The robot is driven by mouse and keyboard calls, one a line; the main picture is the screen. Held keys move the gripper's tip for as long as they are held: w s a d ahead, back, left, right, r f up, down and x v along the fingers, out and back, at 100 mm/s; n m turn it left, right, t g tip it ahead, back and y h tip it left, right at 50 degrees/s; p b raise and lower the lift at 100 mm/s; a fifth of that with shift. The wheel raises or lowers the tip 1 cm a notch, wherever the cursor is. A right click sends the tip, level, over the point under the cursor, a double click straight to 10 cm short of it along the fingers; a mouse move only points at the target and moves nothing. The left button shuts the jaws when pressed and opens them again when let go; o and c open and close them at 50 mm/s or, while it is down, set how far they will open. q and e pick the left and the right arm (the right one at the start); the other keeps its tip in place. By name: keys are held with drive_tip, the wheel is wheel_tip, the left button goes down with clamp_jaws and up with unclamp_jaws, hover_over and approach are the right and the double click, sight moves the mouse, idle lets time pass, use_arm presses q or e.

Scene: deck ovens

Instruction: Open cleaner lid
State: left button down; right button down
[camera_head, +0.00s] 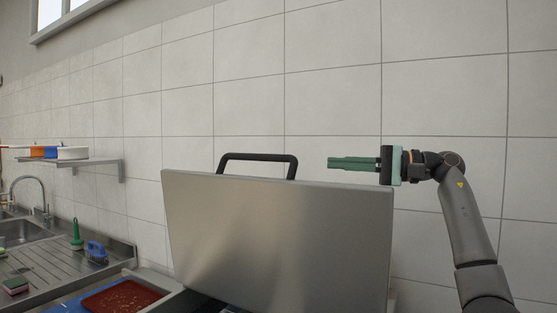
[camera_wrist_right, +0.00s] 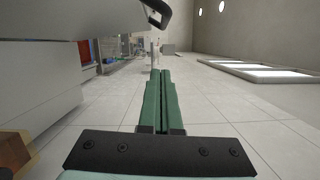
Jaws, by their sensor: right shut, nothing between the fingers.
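The cleaner lid (camera_head: 280,235) is a broad flat steel panel standing raised and tilted in the head view, with a black bar handle (camera_head: 258,157) along its top edge. My right gripper (camera_head: 330,163) has green fingers pressed together, with nothing between them. It is above the lid's top right edge and to the right of the handle, apart from the handle. In the right wrist view the shut fingers (camera_wrist_right: 161,75) point past the handle (camera_wrist_right: 158,12), which shows at the top. My left gripper is in neither view.
A sink counter (camera_head: 40,265) stands at the left with a green brush (camera_head: 76,236), a blue brush (camera_head: 96,251) and a sponge (camera_head: 15,285). A red tray (camera_head: 122,297) lies beside the lid. A wall shelf (camera_head: 100,163) holds utensils. The tiled wall is behind.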

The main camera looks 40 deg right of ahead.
sight(286, 160)
drive_tip(key=x, duration=0.3)
drive_tip(key=s+a+p+x, duration=0.1)
drive_tip(key=x, duration=0.3)
drive_tip(key=a+p+x, duration=0.1)
drive_tip(key=x, duration=0.2)
drive_tip(key=shift+w+a+r, duration=0.2)
drive_tip(key=shift+a, duration=0.15)
drive_tip(key=shift+s+a+r, duration=0.1)
drive_tip(key=shift+s+a, duration=0.05)
drive_tip(key=shift+a, duration=0.4)
